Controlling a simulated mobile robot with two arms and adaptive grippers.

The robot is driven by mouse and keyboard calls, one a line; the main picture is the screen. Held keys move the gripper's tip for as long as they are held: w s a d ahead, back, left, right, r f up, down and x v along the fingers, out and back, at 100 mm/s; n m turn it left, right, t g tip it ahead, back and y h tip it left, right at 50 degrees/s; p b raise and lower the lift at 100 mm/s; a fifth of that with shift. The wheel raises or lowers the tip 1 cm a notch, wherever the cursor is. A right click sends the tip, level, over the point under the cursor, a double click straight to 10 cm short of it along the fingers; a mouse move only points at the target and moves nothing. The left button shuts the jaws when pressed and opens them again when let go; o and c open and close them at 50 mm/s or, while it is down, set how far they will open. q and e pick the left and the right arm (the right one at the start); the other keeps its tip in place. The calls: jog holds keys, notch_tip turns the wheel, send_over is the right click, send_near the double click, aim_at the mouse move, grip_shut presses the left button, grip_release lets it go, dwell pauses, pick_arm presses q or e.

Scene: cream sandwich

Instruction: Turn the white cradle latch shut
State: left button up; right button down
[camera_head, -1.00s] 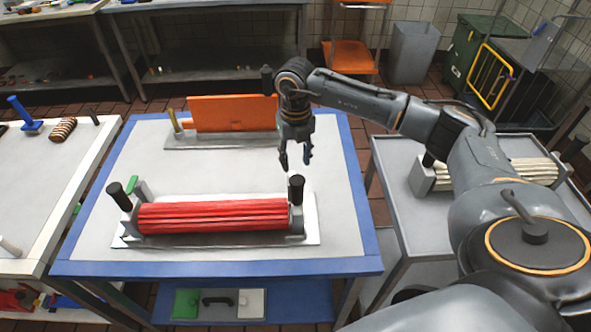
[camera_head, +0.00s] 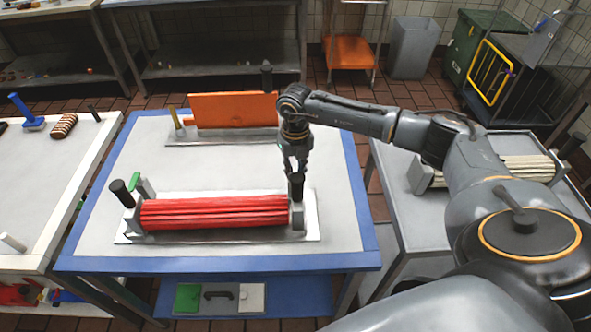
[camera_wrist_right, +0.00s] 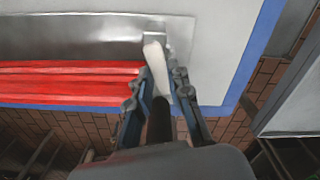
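The white latch (camera_wrist_right: 154,62) shows in the right wrist view as a pale bar at the right end of the cradle, beside the red rods. A black post (camera_wrist_right: 160,122) stands just behind it, between my fingers. In the head view the post's black top (camera_head: 297,186) shows below my right gripper (camera_head: 296,172), and the latch is mostly hidden. My right gripper, also in the wrist view (camera_wrist_right: 160,82), straddles latch and post with its fingers apart; contact is unclear. The red rods (camera_head: 215,212) lie in the grey cradle (camera_head: 190,237). My left gripper is not in view.
A second black post (camera_head: 121,193) and a green piece (camera_head: 142,186) stand at the cradle's left end. An orange panel (camera_head: 235,110) stands behind on the blue-edged table (camera_head: 90,222). A grey cart (camera_head: 400,190) with pale rods is at the right.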

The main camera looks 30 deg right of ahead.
jog(key=m, duration=0.2)
jog(key=m+b, duration=0.1)
jog(key=m, duration=0.1)
jog(key=shift+w+a, duration=0.2)
jog(key=shift+a, duration=0.2)
jog(key=shift+r, duration=0.1)
jog(key=c, duration=1.2)
grip_release()
notch_tip(320, 180, up, 12)
